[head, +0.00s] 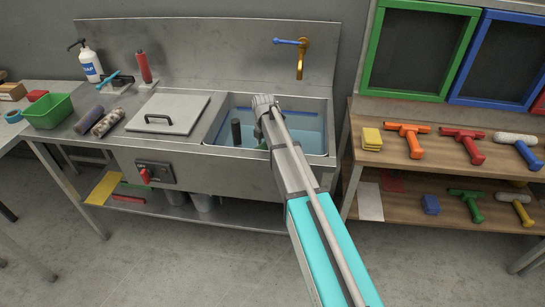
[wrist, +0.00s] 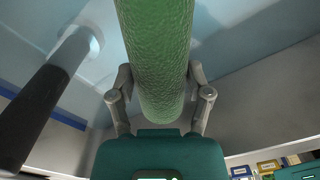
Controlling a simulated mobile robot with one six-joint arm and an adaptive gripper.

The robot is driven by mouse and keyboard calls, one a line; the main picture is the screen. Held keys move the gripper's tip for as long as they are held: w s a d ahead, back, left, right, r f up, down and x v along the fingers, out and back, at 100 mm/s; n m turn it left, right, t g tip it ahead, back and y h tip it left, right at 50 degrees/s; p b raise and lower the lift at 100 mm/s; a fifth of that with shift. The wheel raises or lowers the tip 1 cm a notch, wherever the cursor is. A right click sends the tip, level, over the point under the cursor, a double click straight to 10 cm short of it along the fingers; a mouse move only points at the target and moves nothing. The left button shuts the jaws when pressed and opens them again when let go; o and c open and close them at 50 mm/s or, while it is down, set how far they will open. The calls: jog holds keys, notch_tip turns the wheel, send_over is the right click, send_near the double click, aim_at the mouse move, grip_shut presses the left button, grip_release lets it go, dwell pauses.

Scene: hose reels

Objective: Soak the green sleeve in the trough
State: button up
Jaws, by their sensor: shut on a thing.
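The green sleeve (wrist: 157,45) is a textured green cylinder. My gripper (wrist: 160,75) is shut on it, with one finger on each side. In the head view my arm reaches over the trough (head: 222,103), a steel basin with pale blue water (head: 308,142) in it. There my own wrist hides most of the gripper, and only a small green patch of the sleeve (head: 263,146) shows low inside the trough. I cannot tell how much of the sleeve is under water.
A dark upright pipe (head: 236,132) stands in the trough, left of my gripper; it also shows in the wrist view (wrist: 32,112). A brass tap (head: 301,58) with a blue handle is behind. A lid (head: 168,112) covers the counter's left part. Dark rollers (head: 98,121) lie further left.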

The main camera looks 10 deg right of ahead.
notch_tip(320, 180, up, 12)
jog(key=p, duration=1.1)
jog(key=shift+f, duration=0.15)
dwell(1.4)
